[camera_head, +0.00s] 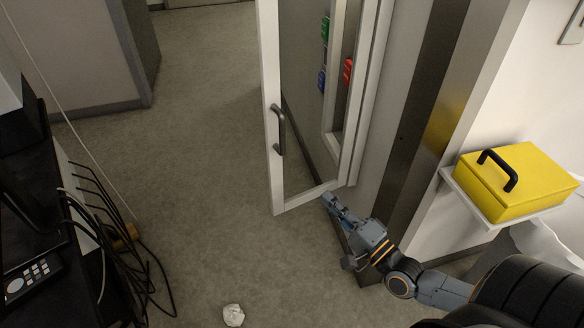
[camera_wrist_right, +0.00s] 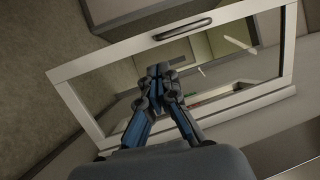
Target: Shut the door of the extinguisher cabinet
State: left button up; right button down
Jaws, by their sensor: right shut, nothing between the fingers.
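The extinguisher cabinet door (camera_head: 267,110) stands open, a white frame around a clear pane. Its black handle (camera_head: 278,130) is on the left upright of the frame. The cabinet (camera_head: 371,90) is a pale frame to the right of the door. My right gripper (camera_head: 329,199) is shut and empty, close to the door's bottom rail; I cannot tell if it touches. In the right wrist view, my gripper's fingertips (camera_wrist_right: 158,70) meet in front of the pane, and the door frame (camera_wrist_right: 120,47) and handle (camera_wrist_right: 183,28) lie beyond. My left gripper is not in view.
A yellow box (camera_head: 515,180) with a black handle sits on a white shelf at right. A dark metal strip runs along the wall beside my right arm. Dark equipment with cables (camera_head: 100,215) stands at left. A crumpled white piece (camera_head: 233,315) lies on the open floor.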

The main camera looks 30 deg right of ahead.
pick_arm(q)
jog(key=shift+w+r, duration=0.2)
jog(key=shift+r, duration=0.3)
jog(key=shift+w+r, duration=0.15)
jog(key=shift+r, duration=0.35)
pick_arm(e)
jog(key=x, duration=1.4)
jog(key=shift+r, duration=0.15)
